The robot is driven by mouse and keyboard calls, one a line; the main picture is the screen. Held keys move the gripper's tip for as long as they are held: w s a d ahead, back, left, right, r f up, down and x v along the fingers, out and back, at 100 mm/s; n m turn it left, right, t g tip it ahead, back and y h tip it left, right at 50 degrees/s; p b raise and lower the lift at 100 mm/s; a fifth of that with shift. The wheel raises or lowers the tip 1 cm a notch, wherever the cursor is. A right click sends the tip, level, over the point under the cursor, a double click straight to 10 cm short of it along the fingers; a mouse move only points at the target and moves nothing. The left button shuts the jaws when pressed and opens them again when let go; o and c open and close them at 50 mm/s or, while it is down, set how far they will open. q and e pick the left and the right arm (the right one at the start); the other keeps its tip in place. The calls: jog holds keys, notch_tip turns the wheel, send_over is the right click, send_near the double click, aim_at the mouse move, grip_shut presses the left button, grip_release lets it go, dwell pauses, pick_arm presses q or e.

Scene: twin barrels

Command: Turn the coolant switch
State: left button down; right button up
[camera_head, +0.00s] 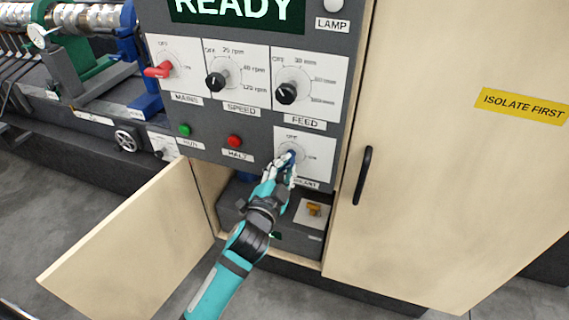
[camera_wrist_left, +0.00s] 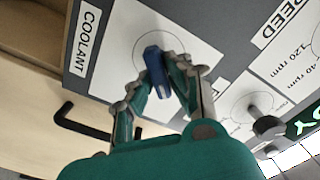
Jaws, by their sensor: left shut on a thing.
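The coolant switch (camera_wrist_left: 156,68) is a blue knob on a white plate, low on the right of the grey control panel. It also shows in the head view (camera_head: 291,157), mostly covered by my gripper. In the left wrist view the COOLANT label (camera_wrist_left: 87,40) stands beside its plate. My left gripper (camera_head: 284,166) reaches up to the knob from below, and in the left wrist view its fingers (camera_wrist_left: 160,85) are closed on the knob from both sides. My right gripper is not in view.
Above are the FEED knob (camera_head: 287,92), SPEED knob (camera_head: 216,81) and red MAINS switch (camera_head: 158,70). Green RUN (camera_head: 185,130) and red HALT (camera_head: 234,141) buttons are at left. A cabinet door (camera_head: 135,245) stands open below. A black handle (camera_head: 363,175) sticks out at right.

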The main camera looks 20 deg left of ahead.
pick_arm(q)
jog(key=m+p, duration=0.1)
jog(key=m, duration=0.3)
jog(key=shift+r+m, duration=0.1)
jog(key=shift+m, duration=0.2)
jog(key=m, duration=0.4)
jog(key=shift+d+p, duration=0.1)
jog(key=shift+p, duration=0.3)
jog(key=shift+m, duration=0.3)
jog(key=c, duration=1.3)
grip_release()
jog(key=shift+w+f, duration=0.1)
jog(key=shift+f, duration=0.2)
jog(key=s, duration=1.2)
jog(key=shift+a, duration=0.2)
